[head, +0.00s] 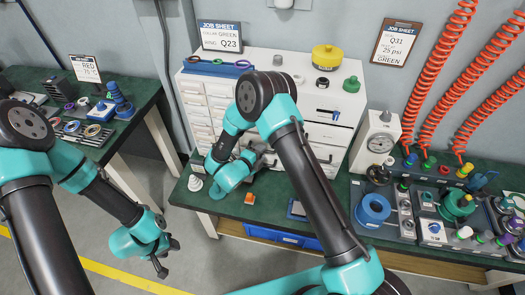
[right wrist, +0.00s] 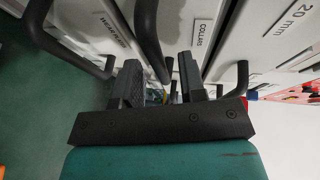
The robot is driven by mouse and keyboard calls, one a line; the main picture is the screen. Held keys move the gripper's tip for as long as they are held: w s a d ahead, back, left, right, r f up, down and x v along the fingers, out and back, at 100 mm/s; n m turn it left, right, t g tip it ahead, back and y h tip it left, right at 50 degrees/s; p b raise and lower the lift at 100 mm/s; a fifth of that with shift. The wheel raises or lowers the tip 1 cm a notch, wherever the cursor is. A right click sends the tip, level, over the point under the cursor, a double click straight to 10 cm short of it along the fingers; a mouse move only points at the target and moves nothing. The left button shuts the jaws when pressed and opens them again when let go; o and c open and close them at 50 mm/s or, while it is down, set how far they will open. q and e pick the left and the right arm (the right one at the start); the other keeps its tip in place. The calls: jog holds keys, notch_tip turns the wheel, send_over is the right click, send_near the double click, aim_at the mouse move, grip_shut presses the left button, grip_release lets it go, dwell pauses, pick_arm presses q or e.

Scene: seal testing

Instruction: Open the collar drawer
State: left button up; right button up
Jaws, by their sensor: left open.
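The white drawer cabinet (head: 325,132) stands against the wall in the head view. The drawer labelled COLLARS (right wrist: 201,33) shows close up in the right wrist view, with a dark bar handle (right wrist: 148,30). My right gripper (right wrist: 160,75) is at the cabinet front, its fingers apart with the handle's end between them. A visible gap is left between the fingers; whether they touch the handle is unclear. In the head view my right arm partly hides this gripper (head: 264,157) and the drawer. My left gripper (head: 163,263) is open and empty, low beside the bench.
Neighbouring drawers with dark handles (right wrist: 242,78) lie close to my right gripper. A small orange block (head: 249,198) and a white cone-shaped piece (head: 195,183) are on the green bench (head: 222,207).

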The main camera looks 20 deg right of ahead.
jog(key=shift+x, duration=0.85)
jog(key=shift+c, duration=0.2)
grip_shut()
